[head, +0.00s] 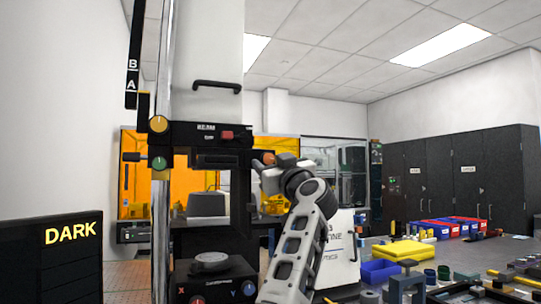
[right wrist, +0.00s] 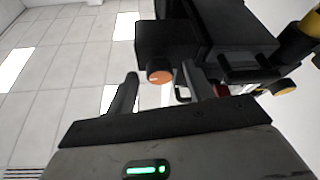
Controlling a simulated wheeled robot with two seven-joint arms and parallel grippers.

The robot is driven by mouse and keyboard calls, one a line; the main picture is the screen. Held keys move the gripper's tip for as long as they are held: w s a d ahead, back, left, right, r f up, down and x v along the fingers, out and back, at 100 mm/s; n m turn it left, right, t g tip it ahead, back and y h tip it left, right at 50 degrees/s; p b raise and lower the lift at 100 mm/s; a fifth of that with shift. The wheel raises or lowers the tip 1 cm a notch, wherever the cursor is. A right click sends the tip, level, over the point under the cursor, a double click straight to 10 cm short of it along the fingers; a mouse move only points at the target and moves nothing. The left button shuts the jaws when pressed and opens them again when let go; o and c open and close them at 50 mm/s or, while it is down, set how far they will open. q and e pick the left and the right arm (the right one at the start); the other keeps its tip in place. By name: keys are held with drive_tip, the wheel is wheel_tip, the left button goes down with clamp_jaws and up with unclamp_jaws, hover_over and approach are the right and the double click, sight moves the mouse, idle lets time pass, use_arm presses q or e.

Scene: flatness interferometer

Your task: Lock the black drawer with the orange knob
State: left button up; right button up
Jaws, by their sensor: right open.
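The orange knob (right wrist: 160,76) sits on the end of a black block (right wrist: 165,42) in the right wrist view; this block looks like the black drawer. In the head view the orange knob (head: 269,158) shows at the right of the instrument's dark upper part. My right gripper (head: 262,165) is beside it, reaching in from the right. Its jaws (right wrist: 160,88) are open, one finger on either side of the knob in the wrist picture. The knob appears beyond the fingertips; I cannot tell whether they touch it. My left gripper is in neither view.
The instrument has a red button (head: 227,135), a yellow knob (head: 158,124) and a green knob (head: 158,163) close by. A bright vertical column (head: 163,220) stands at its left. A bench with yellow blocks (head: 403,250) and a blue bin (head: 380,271) lies at right.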

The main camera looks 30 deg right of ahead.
drive_tip(key=shift+w+r, duration=0.15)
drive_tip(key=shift+w, duration=0.35)
drive_tip(key=c, duration=1)
drive_tip(key=shift+d, duration=0.1)
